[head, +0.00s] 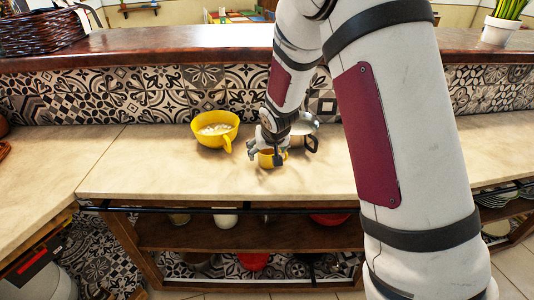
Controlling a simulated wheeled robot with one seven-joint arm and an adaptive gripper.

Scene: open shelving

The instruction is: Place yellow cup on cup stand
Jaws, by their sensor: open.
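A small yellow cup (267,161) stands on the beige counter near the middle of the head view, partly covered by my gripper. My gripper (266,151) is open and reaches down at this cup, with its fingers at the cup's upper part. I cannot tell whether the fingers touch it. A larger yellow vessel (228,133) with a handle and pale contents stands on the counter to the left of my gripper. I cannot make out a cup stand; my arm covers part of the counter on the right.
A metal pot (304,130) with a dark handle stands just right of and behind my gripper. The tiled wall (140,92) and a raised wooden ledge (150,50) bound the counter (150,165) at the back. The counter is clear left of the large yellow vessel.

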